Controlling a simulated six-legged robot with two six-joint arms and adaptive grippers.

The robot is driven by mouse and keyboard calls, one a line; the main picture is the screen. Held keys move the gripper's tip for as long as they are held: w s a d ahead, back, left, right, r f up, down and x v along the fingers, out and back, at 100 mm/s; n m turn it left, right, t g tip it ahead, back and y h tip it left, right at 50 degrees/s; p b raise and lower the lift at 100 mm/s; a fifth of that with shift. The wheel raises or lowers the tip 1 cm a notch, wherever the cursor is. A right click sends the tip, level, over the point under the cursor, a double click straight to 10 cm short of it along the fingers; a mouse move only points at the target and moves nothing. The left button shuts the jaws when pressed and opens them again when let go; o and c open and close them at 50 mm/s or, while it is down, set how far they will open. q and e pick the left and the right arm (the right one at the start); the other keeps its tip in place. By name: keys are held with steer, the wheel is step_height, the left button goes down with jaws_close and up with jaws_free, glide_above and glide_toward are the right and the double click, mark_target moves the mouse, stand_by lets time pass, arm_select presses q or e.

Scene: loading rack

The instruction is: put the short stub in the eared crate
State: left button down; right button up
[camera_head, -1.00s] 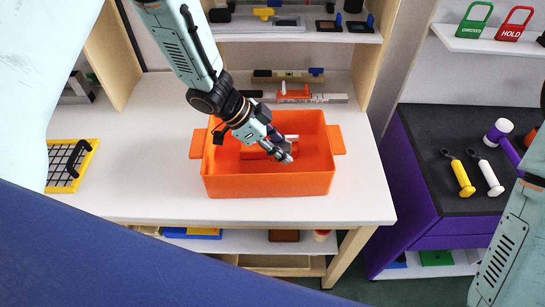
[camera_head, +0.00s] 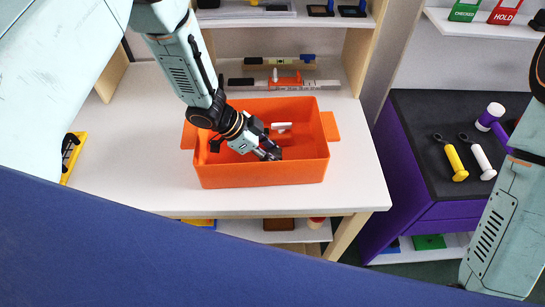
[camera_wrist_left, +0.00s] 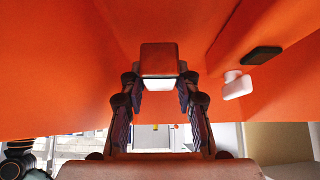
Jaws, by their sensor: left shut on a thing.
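The orange eared crate (camera_head: 262,175) stands on the white table, with an ear at its left and right ends. My left gripper (camera_head: 272,153) reaches down inside it, below the rim. In the left wrist view my left gripper (camera_wrist_left: 160,95) is shut on a short, blocky orange-red piece with a pale lower edge, which looks like the short stub (camera_wrist_left: 159,60). Orange crate walls fill the view around it. In the head view I cannot make out the stub at the fingertips. I cannot tell whether it touches the crate floor. My right gripper is out of view.
A white piece (camera_head: 281,127) lies inside the crate near the back wall, with a dark piece (camera_wrist_left: 262,55) beside it in the wrist view. Level-like tools (camera_head: 285,83) lie behind the crate. A purple cabinet (camera_head: 420,190) stands to the right.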

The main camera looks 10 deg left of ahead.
arm_select(q)
step_height(320, 180, down, 2)
steer(key=shift+d+f, duration=0.15)
steer(key=shift+w+f, duration=0.35)
steer(key=shift+w, duration=0.1)
steer(key=shift+s, duration=0.4)
steer(key=c, duration=1.4)
jaws_free()
steer(key=o, duration=0.4)
steer(key=shift+w+f, duration=0.25)
steer(key=shift+w, duration=0.05)
steer(key=shift+s, duration=0.1)
steer(key=shift+s+r, duration=0.15)
